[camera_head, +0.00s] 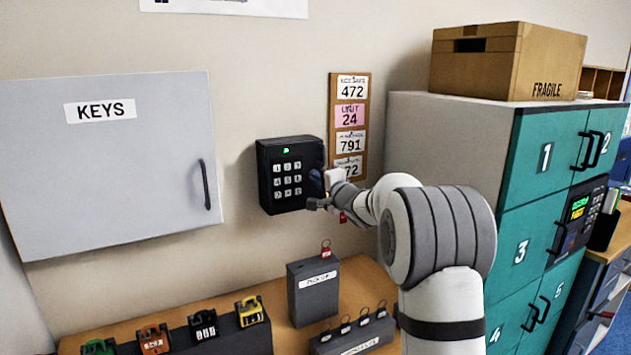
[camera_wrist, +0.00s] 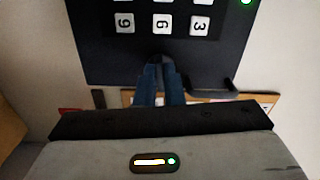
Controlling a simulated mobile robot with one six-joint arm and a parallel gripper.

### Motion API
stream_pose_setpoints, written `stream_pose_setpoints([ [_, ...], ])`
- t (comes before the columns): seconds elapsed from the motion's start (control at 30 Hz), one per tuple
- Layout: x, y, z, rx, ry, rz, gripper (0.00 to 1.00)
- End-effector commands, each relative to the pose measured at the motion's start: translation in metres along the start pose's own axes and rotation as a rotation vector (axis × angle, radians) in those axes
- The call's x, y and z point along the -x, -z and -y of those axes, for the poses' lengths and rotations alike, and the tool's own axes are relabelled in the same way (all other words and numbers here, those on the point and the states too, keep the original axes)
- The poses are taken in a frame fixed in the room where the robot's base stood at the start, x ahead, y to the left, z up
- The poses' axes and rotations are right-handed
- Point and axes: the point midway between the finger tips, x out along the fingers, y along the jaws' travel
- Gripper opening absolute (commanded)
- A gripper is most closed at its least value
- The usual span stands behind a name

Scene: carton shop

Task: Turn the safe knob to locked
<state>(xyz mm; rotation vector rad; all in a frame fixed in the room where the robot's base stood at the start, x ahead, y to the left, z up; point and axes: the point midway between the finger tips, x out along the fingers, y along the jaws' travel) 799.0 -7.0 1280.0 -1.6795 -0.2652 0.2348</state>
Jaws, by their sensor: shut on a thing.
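The small black safe (camera_head: 290,174) is fixed to the wall, with a keypad of white buttons and a green light at its top. In the wrist view its black front (camera_wrist: 215,60) fills the upper part, and a green light shows at the top right. My gripper (camera_head: 322,188) is at the safe's right side. In the wrist view my gripper's blue fingers (camera_wrist: 158,78) are close together at the edge of the safe, shut on what seems to be the knob. The knob is mostly hidden by the fingers, and I cannot tell which way it points.
A board with number cards (camera_head: 350,115) hangs right of the safe. A grey KEYS cabinet (camera_head: 110,165) is at the left. Teal lockers (camera_head: 535,215) carry a cardboard box (camera_head: 505,60). Below, the wooden desk (camera_head: 275,335) holds a grey box (camera_head: 313,290) and several padlocks.

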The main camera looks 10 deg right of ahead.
Motion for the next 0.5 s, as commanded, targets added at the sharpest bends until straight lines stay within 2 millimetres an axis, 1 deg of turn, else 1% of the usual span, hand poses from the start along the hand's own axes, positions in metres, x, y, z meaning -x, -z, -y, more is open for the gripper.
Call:
stream_pose_setpoints([
  [0.03,0.0008,0.0033,0.0007,0.031,-0.002,-0.006,0.00],
  [0.5,0.0011,0.0046,0.0004,0.461,-0.002,-0.009,0.00],
])
